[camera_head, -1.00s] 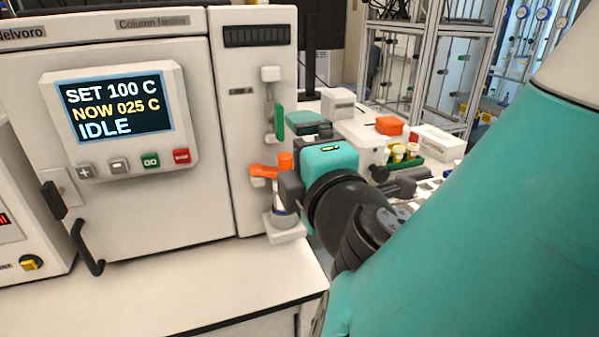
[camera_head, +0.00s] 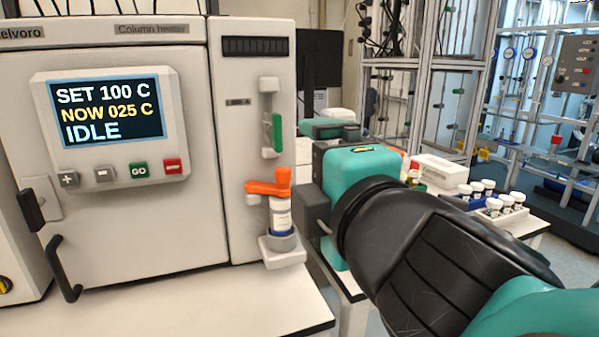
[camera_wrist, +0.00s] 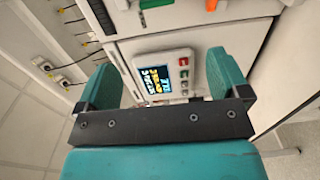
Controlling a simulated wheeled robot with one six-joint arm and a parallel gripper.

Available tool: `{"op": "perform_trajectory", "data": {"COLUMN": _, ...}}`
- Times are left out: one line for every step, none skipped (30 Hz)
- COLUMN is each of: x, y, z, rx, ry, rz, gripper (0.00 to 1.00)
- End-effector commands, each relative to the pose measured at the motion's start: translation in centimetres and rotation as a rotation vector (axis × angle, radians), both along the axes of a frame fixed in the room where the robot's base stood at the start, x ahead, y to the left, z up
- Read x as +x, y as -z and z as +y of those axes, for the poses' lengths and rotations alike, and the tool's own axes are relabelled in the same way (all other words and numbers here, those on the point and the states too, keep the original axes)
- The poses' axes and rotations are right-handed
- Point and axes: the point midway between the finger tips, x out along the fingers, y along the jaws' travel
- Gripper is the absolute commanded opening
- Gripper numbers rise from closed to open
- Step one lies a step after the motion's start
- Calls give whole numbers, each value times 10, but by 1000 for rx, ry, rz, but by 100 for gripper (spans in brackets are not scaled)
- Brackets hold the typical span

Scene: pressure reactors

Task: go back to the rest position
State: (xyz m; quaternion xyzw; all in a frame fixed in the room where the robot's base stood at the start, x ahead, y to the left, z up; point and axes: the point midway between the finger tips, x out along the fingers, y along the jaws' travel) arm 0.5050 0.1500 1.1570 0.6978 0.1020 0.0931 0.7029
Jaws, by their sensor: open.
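My gripper (camera_wrist: 162,65) is open in the wrist view, with its two teal fingers spread wide and nothing between them. In the head view it shows (camera_head: 335,190) right of the column heater's side panel, partly hidden by my dark wrist. The column heater (camera_head: 120,220) has its door shut; its display (camera_head: 110,108) reads SET 100 C, NOW 025 C, IDLE. A vial with a white and blue label (camera_head: 281,215) stands upright in a holder on the panel, under an orange lever (camera_head: 268,187). My gripper is to the right of the vial, apart from it.
A green lever (camera_head: 277,132) is higher on the panel. The white bench (camera_head: 200,310) is clear in front of the heater. Behind my arm are racks of white-capped vials (camera_head: 500,205), a white box (camera_head: 440,170) and a metal frame (camera_head: 425,100).

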Motion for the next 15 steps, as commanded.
{"op": "perform_trajectory", "data": {"x": 5, "y": 3, "z": -6, "rx": 16, "ry": 23, "rz": 34, "gripper": 94}}
{"op": "perform_trajectory", "data": {"x": 9, "y": 6, "z": -11, "rx": 31, "ry": 41, "rz": 68, "gripper": 94}}
{"op": "perform_trajectory", "data": {"x": 15, "y": 13, "z": -20, "rx": 62, "ry": 75, "rz": 130, "gripper": 94}}
{"op": "perform_trajectory", "data": {"x": 20, "y": 21, "z": -28, "rx": 90, "ry": 107, "rz": 190, "gripper": 94}}
{"op": "perform_trajectory", "data": {"x": 24, "y": 29, "z": -38, "rx": 125, "ry": 144, "rz": 259, "gripper": 94}}
{"op": "perform_trajectory", "data": {"x": 28, "y": 41, "z": -51, "rx": 180, "ry": 200, "rz": 363, "gripper": 94}}
{"op": "perform_trajectory", "data": {"x": 30, "y": 52, "z": -61, "rx": 224, "ry": 245, "rz": 448, "gripper": 94}}
{"op": "perform_trajectory", "data": {"x": 29, "y": 61, "z": -70, "rx": 272, "ry": 291, "rz": 535, "gripper": 94}}
{"op": "perform_trajectory", "data": {"x": 26, "y": 73, "z": -81, "rx": 338, "ry": 350, "rz": 653, "gripper": 94}}
{"op": "perform_trajectory", "data": {"x": 22, "y": 81, "z": -88, "rx": 385, "ry": 392, "rz": 739, "gripper": 94}}
{"op": "perform_trajectory", "data": {"x": 16, "y": 88, "z": -93, "rx": 432, "ry": 431, "rz": 824, "gripper": 94}}
{"op": "perform_trajectory", "data": {"x": 7, "y": 94, "z": -99, "rx": 493, "ry": 481, "rz": 933, "gripper": 94}}
{"op": "perform_trajectory", "data": {"x": -1, "y": 97, "z": -102, "rx": 538, "ry": 512, "rz": 1013, "gripper": 94}}
{"op": "perform_trajectory", "data": {"x": -10, "y": 99, "z": -104, "rx": 578, "ry": 543, "rz": 1092, "gripper": 94}}
{"op": "perform_trajectory", "data": {"x": -22, "y": 99, "z": -106, "rx": 630, "ry": 580, "rz": 1190, "gripper": 94}}
